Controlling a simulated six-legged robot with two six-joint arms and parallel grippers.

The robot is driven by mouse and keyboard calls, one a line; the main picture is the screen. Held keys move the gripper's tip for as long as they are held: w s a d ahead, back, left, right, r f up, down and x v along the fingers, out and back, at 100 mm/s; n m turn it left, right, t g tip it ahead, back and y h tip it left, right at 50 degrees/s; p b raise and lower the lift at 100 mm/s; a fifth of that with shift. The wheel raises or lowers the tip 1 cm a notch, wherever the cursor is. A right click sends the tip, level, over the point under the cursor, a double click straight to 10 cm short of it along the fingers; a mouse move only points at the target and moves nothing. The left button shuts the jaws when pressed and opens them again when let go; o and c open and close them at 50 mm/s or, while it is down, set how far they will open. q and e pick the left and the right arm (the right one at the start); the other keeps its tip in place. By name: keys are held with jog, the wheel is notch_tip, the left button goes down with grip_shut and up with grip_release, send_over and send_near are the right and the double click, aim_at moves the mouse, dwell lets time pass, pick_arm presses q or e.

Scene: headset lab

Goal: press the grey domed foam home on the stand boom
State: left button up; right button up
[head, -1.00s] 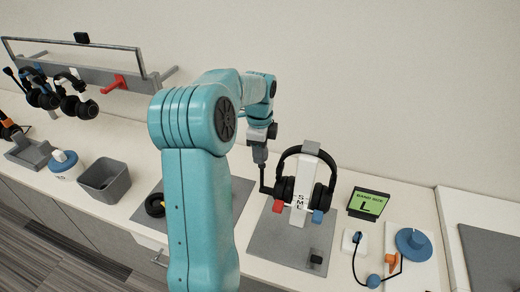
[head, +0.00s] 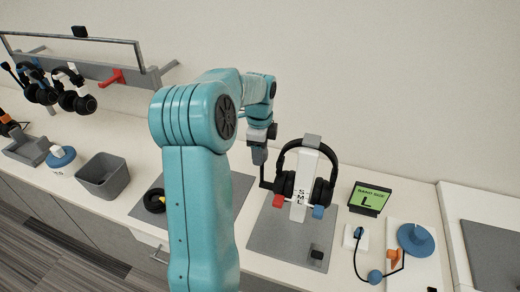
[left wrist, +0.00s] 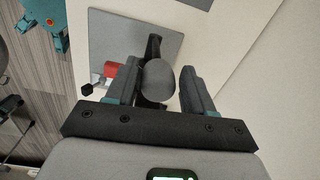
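The stand (head: 302,180) is a white post lettered S, M, L. It carries a black headset (head: 284,186), with a thin dark boom (head: 262,180) rising at its left side. My left gripper (head: 259,157) points down at the boom's upper end. In the left wrist view the grey domed foam (left wrist: 158,80) sits between the two fingers of my left gripper (left wrist: 158,68). The fingers look spread, with a narrow gap at the right of the foam. The foam hides the boom tip, so how deeply it is seated cannot be told. My right gripper is out of view.
A grey mat (head: 275,238) lies under the stand, with a small black block (head: 317,254) at its front. A green-screened sign (head: 369,199) stands at the right, beside a board with a blue disc (head: 415,240). A grey bin (head: 103,178) stands at the left.

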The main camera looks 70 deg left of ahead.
pick_arm(q)
jog(key=shift+o, duration=0.7)
jog(key=shift+r, duration=0.1)
jog(key=shift+r, duration=0.3)
notch_tip(320, 180, up, 16)
jog(key=shift+s+d+f, duration=0.2)
jog(key=shift+s+d, duration=0.05)
jog(key=shift+d, duration=0.1)
jog(key=shift+f, duration=0.1)
